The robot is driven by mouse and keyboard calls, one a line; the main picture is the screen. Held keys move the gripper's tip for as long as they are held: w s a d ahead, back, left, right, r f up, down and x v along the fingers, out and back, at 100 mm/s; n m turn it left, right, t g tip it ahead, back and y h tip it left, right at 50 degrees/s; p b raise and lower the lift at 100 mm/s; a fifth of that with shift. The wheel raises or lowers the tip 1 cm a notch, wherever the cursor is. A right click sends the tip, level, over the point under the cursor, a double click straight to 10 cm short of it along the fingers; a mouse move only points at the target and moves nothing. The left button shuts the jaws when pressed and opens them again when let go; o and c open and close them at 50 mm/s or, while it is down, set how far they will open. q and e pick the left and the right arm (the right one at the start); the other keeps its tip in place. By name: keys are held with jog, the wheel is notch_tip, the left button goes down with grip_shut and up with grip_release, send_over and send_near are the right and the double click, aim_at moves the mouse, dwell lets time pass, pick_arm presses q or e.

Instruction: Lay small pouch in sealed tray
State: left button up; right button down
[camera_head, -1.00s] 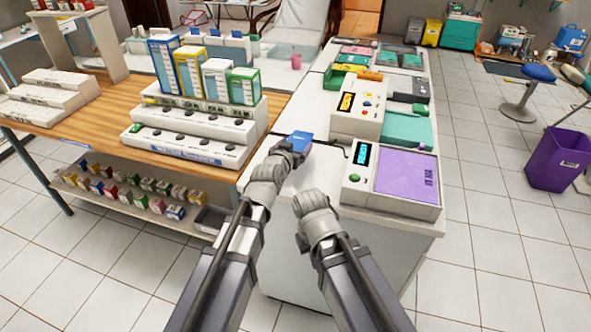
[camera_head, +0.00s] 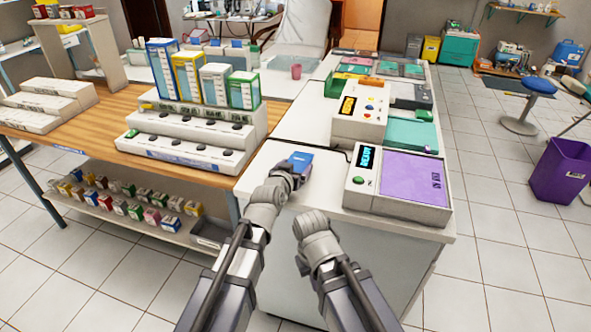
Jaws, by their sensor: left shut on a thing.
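A small blue pouch (camera_head: 301,161) is in my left gripper (camera_head: 288,174), over the white counter left of the purple-topped machine. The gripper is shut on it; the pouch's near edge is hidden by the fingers. My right gripper (camera_head: 316,230) is lower, in front of the counter's front edge. It looks empty, but its fingertips are hidden, so its opening does not show. A flat purple panel or tray (camera_head: 414,178) with dark lettering lies on the machine at right. I cannot tell which thing is the sealed tray.
The white counter (camera_head: 270,155) has a small bare area around the pouch. A machine with a yellow display (camera_head: 358,116) and a teal tray (camera_head: 410,134) stand behind the purple one. A purple bin (camera_head: 562,170) stands right.

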pick_arm(q)
jog(key=shift+f, duration=0.2)
jog(key=o, duration=1.1)
jog(key=shift+r, duration=0.1)
jog(key=shift+o, duration=0.2)
